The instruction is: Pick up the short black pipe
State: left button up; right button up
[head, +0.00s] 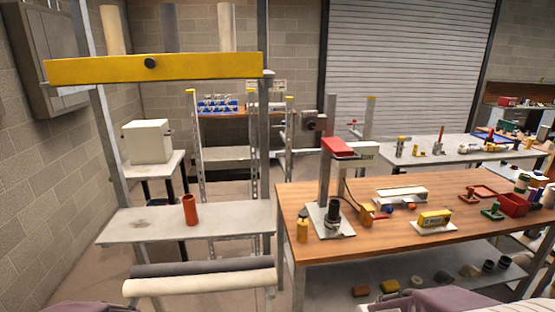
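A short black upright cylinder (333,215) stands on a white base plate at the left end of the wooden table, below a red-topped post. A longer black pipe (200,268) lies across the front of a rack at lower left, beside a cream pipe (200,284). Two small dark cylindrical pieces (489,265) sit on the shelf under the wooden table. I cannot tell for sure which of these is the short black pipe. Purplish parts, likely my arms, show at the bottom edge; neither gripper is visible.
An orange pipe (190,209) stands on the grey shelf (140,228) of the left rack, below a yellow crossbar (150,67). The wooden table (370,248) carries a yellow device (434,218) and several small tools. Floor shows between rack and table.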

aim_at(334, 205)
jog(key=i+l+u, duration=0.1)
jog(key=i+l, duration=0.75)
jog(key=i, duration=0.1)
